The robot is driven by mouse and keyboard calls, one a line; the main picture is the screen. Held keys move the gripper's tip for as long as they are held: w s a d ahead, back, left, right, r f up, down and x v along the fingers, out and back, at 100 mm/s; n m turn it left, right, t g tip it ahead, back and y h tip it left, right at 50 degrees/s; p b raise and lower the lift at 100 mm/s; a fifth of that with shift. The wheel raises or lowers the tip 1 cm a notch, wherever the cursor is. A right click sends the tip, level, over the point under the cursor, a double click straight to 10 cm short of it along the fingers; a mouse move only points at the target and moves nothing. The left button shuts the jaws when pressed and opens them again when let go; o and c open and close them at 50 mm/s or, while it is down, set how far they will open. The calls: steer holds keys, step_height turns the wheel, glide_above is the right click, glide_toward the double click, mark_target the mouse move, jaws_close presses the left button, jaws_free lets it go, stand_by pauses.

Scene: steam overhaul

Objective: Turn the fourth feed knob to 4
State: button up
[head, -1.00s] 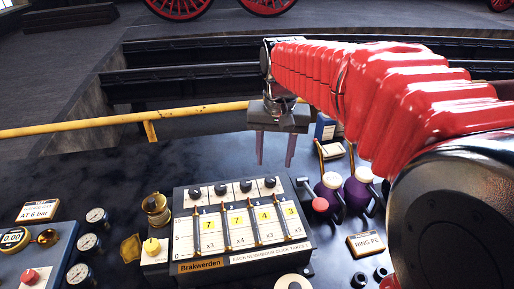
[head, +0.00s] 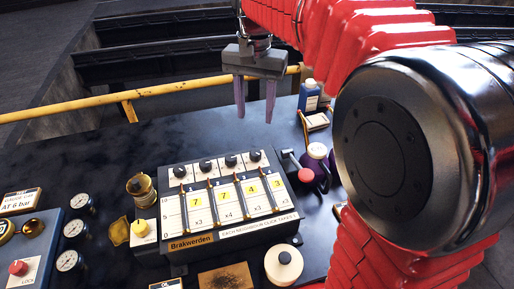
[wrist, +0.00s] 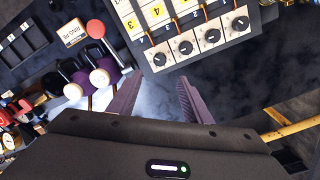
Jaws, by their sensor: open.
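The Brakwerden panel (head: 205,238) stands on the dark bench, with a row of four black knobs along its far edge. The fourth feed knob (head: 255,155) is the rightmost in the head view; the yellow label (head: 276,184) in its column reads 3. The other labels read 7, 7 and 4. In the wrist view the panel is upside down and that knob (wrist: 160,59) is leftmost. My gripper (head: 255,118) is open and empty, its purple fingers pointing down, beyond and apart from the knob. It also shows in the wrist view (wrist: 160,82).
A red-ended lever (head: 305,175) and purple-bodied parts (head: 318,160) stand right of the panel. A brass cup (head: 139,186) and yellow knob (head: 140,229) are to its left. A yellow rail (head: 190,88) runs behind the bench. Bench behind the panel is clear.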

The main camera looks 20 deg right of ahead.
mark_target(256, 152)
step_height(256, 152, down, 14)
steer(key=shift+r, duration=0.2)
stand_by(0.4)
steer(key=shift+c, duration=0.4)
steer(key=c, duration=0.9)
steer(key=shift+d, duration=0.3)
steer(key=shift+c, duration=0.4)
steer(key=shift+a, duration=0.25)
